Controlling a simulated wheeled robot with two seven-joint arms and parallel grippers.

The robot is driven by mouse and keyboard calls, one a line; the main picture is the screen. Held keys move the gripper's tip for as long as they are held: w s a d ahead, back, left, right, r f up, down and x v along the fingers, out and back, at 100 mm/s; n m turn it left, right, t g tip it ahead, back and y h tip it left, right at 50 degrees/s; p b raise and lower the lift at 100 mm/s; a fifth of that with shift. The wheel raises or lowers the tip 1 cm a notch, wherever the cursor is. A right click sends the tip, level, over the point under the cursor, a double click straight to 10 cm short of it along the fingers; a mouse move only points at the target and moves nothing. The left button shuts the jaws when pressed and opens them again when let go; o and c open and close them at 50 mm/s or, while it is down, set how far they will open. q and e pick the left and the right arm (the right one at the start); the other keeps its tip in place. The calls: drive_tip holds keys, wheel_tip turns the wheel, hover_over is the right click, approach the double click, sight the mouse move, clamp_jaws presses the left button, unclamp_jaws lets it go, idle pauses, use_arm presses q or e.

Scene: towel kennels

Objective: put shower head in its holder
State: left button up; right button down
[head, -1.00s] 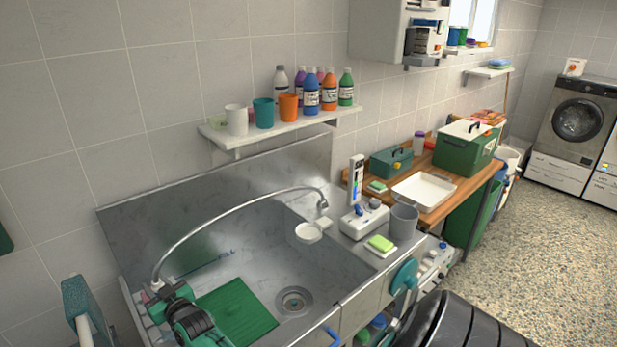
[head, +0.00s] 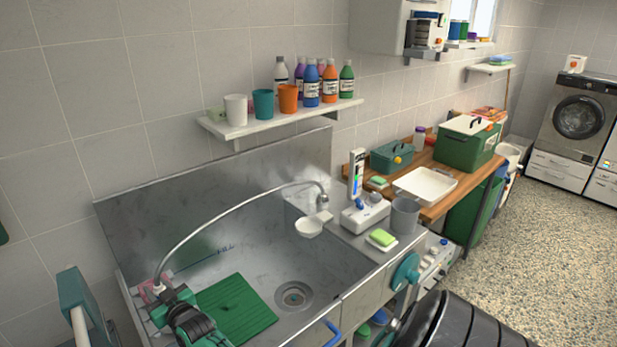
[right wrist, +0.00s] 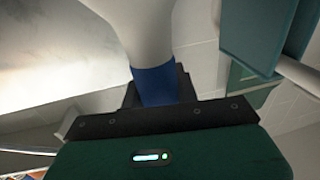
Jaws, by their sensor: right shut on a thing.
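My right gripper (head: 162,288) is at the left end of the sink and is shut. In the right wrist view its dark jaws (right wrist: 158,92) close around the blue band (right wrist: 155,84) of a white, flaring piece, the shower head (right wrist: 140,30). In the head view the gripper mostly hides the shower head. A grey hose (head: 232,210) arches from it over the basin to a fitting at the back right. Below that fitting is a white cup-like piece (head: 309,228); I cannot tell if it is the holder. My left gripper is not in view.
The steel sink (head: 345,262) holds a green mat (head: 236,308). Right of it stand a white device (head: 365,214), a grey cup (head: 405,217) and a green sponge (head: 382,237). A shelf (head: 230,130) with cups and bottles is above. A teal panel (head: 72,290) stands close left of my gripper.

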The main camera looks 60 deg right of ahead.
drive_tip(key=c, duration=1)
unclamp_jaws()
drive_tip(key=shift+o, duration=0.2)
wheel_tip(320, 180, up, 20)
drive_tip(key=b, duration=0.4)
